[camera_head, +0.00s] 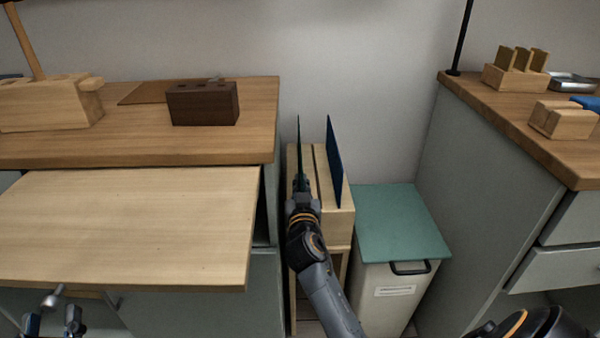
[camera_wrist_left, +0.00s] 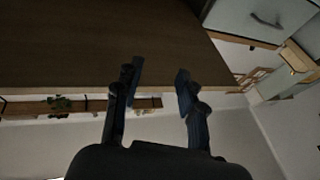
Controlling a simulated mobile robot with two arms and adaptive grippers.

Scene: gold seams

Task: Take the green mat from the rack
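The narrow wooden rack (camera_head: 343,222) stands between the two counters. Two thin upright sheets stand in it: a dark green mat (camera_head: 299,145) at left, seen nearly edge-on, and a dark blue one (camera_head: 334,160) at right. My right gripper (camera_head: 301,188) is at the green mat's near edge, above the rack. Its fingers are small and overlap the mat, so I cannot tell whether they grip it. My left gripper (camera_head: 51,321) is low at the left, below the pulled-out board; in the left wrist view its fingers (camera_wrist_left: 158,88) are apart with nothing between them.
The pulled-out wooden board (camera_head: 130,220) juts from the left counter. A bin (camera_head: 385,300) with a teal lid (camera_head: 395,222) stands right of the rack. The right counter (camera_head: 500,115) holds wooden blocks; the left one holds a dark slotted block (camera_head: 203,103).

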